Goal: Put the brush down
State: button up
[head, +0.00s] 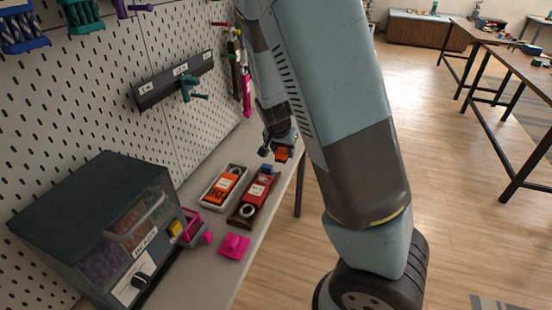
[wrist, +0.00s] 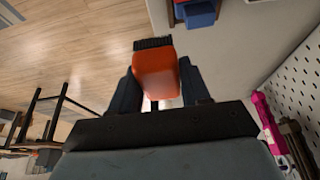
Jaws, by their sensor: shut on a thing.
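The brush has an orange-red body with a dark bristle strip. In the wrist view the brush (wrist: 156,74) sits between both fingers of my gripper (wrist: 158,84), bristles toward the top of the picture. In the head view my gripper (head: 277,146) is near the far part of the grey bench (head: 226,270), with the orange of the brush (head: 282,154) showing at its lower end. The gripper is shut on the brush. The brush appears held above the bench or close to its right edge; I cannot tell the exact height.
A grey tray with an orange tool (head: 222,188) and a dark tray with a red tool (head: 257,190) lie nearer on the bench. A blue block (wrist: 198,14) shows in the wrist view. A dark dispenser box (head: 75,215) stands front left. The pegboard (head: 110,90) borders the left side.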

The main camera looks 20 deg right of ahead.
jog(key=w+f, duration=0.3)
jog(key=w, duration=0.3)
send_over(276, 164)
jog(key=s, duration=0.1)
notch_tip(276, 164, down, 4)
jog(key=shift+s+a+f, duration=0.1)
jog(key=shift+f, duration=0.1)
jog(key=shift+w+f, duration=0.65)
jog(key=shift+f, duration=0.1)
notch_tip(276, 164, down, 3)
jog(key=shift+s+f, duration=0.15)
jog(key=shift+f, duration=0.2)
